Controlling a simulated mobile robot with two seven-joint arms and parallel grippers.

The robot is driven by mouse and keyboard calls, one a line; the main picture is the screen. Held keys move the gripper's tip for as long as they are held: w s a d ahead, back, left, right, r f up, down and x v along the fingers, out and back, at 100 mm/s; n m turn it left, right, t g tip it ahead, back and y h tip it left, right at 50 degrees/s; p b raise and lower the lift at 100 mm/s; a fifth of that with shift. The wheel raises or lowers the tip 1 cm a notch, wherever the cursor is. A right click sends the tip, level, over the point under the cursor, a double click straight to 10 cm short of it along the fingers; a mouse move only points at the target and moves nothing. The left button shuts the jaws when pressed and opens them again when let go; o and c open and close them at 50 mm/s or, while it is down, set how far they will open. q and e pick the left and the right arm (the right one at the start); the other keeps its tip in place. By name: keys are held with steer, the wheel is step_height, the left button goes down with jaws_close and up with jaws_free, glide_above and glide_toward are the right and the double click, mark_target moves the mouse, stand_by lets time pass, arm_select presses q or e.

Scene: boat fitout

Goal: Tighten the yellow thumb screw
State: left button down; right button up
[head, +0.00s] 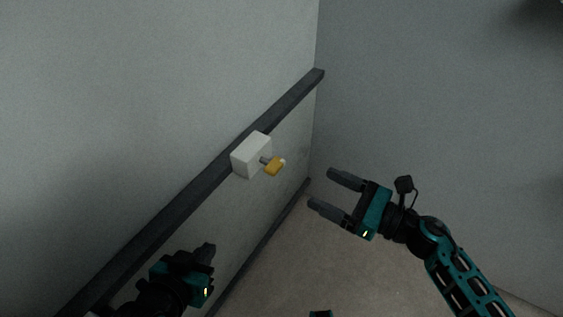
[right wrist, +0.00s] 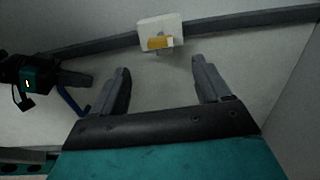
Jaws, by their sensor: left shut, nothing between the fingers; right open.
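The yellow thumb screw (head: 274,166) sticks out on a short grey shaft from a white block (head: 249,155) mounted on the dark wall rail. In the right wrist view the yellow screw (right wrist: 159,42) shows in front of the white block (right wrist: 173,24), beyond and between my fingertips. My right gripper (head: 328,189) is open and empty, to the right of the screw and apart from it, with its fingers pointing towards the wall. My left gripper (head: 209,251) is shut and empty, below and to the left of the screw, near the wall.
A dark rail (head: 200,190) runs along the grey wall, and the block sits on it. A second wall (head: 430,100) meets it at a corner to the right of the screw. The space between my right gripper and the screw is clear.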

mark_target(280, 167)
steer(key=x, duration=1.1)
steer(key=shift+a+b, duration=0.15)
steer(key=shift+b, duration=0.2)
steer(key=c, duration=1)
